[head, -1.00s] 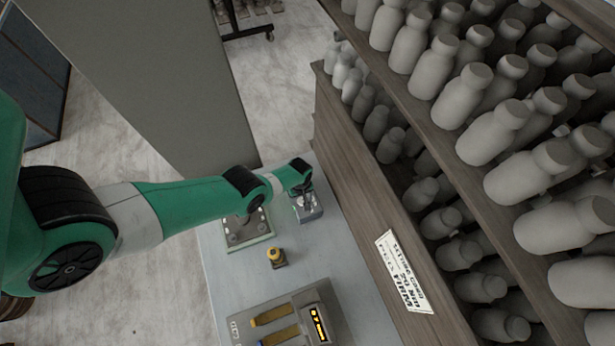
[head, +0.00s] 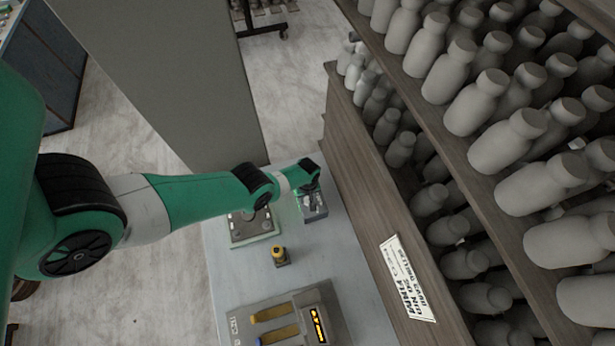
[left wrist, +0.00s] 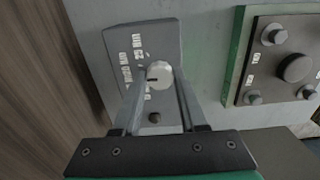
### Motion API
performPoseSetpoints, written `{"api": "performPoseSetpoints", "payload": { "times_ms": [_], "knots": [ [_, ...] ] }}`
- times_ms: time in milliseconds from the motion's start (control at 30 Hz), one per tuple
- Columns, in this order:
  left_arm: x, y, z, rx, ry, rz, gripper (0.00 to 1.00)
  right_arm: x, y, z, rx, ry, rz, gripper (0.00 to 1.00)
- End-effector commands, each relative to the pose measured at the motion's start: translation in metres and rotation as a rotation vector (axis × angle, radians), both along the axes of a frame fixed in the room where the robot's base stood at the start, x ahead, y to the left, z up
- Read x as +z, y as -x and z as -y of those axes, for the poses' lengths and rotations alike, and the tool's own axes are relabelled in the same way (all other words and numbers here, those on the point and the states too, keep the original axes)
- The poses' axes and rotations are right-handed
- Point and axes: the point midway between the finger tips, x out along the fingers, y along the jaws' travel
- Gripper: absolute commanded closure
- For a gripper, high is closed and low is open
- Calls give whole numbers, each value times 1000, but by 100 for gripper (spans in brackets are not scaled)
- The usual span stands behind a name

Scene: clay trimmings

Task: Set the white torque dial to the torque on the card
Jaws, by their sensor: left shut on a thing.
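The white torque dial (left wrist: 158,72) sits on a small grey box (left wrist: 164,40) with several printed torque markings around it. One reads 25 Nm; the others are partly covered or hard to read. My left gripper (left wrist: 160,84) is shut on the dial, one finger on each side. In the head view my left gripper (head: 309,191) is over the grey box (head: 315,212) at the far end of the bench, and the dial is hidden there. A white printed card (head: 407,279) is on the wooden shelf side; its text is upside down and too small to read surely. My right gripper is out of view.
A green-edged plate with bolts (head: 254,235) lies left of the box. A small yellow-topped piece (head: 279,255) stands nearer. A grey console with a lit display (head: 318,323) and coloured handles is at the front. Shelves of grey bottles (head: 500,140) rise on the right.

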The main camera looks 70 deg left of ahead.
Motion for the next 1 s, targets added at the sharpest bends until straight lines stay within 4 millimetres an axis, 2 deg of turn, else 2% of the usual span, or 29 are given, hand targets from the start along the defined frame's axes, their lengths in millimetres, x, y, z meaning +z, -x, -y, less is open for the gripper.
{"api": "performPoseSetpoints", "payload": {
  "times_ms": [367, 1000],
  "knots": [
    [0, 0, 0, -169, 0, -1, 100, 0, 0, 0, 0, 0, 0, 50],
    [0, 0, 0, -761, 1, 0, 100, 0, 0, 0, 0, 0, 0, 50]
  ]
}}
